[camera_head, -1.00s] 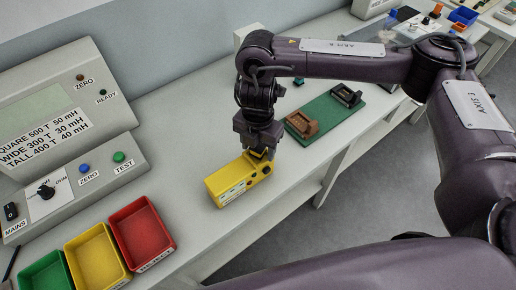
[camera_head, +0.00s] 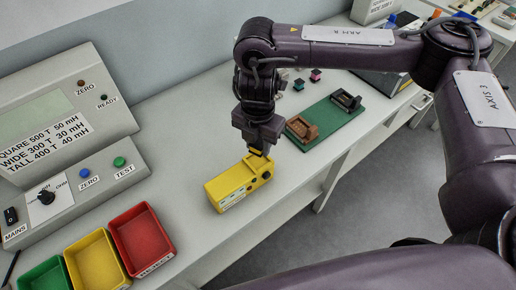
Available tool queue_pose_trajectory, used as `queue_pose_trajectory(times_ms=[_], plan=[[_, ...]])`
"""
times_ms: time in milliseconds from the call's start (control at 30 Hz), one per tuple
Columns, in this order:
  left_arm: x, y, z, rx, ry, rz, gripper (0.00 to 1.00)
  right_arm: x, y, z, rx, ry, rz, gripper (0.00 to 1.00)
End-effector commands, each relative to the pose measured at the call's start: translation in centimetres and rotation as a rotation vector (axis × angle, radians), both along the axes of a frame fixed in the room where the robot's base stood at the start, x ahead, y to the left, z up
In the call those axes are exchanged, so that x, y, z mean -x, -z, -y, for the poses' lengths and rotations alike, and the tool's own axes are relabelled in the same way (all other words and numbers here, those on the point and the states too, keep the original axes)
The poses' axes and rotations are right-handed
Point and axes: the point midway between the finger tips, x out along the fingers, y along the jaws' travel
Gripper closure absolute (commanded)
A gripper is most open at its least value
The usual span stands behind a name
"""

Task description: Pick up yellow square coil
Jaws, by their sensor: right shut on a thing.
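My right gripper (camera_head: 258,153) points down at the far right end of a yellow box (camera_head: 228,190) with a labelled side and dark round parts. It is shut on a small yellow piece, which I take to be the yellow square coil. The fingers and box hide most of this piece, so its shape is unclear. I cannot tell whether it touches the box. My left gripper is not in view.
Green, yellow and red bins (camera_head: 141,240) stand at the front left, beside a grey meter console (camera_head: 70,195). A green board (camera_head: 328,122) with brown and black holders lies right of the gripper. Small pink and dark pieces (camera_head: 315,75) lie behind it.

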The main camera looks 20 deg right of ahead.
Motion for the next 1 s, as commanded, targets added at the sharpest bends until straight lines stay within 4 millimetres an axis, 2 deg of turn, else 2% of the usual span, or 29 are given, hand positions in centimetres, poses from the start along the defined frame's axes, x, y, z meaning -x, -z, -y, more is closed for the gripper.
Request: queue_pose_trajectory(times_ms=[33,200,500,733,1000], plan=[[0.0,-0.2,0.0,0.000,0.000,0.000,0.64,-0.3,-1.7,0.0,0.000,-0.002,0.011,0.94],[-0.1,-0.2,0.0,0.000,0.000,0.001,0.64,-0.2,-6.5,0.0,0.002,-0.002,0.011,0.94],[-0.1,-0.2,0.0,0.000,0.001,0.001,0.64,-0.1,-13.3,0.0,0.002,0.000,0.007,0.94],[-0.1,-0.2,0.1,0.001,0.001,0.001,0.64,-0.1,-15.8,0.0,0.001,0.001,0.002,0.94],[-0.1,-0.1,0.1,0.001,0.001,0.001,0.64,0.0,-16.2,0.2,0.000,0.063,0.000,0.94]])
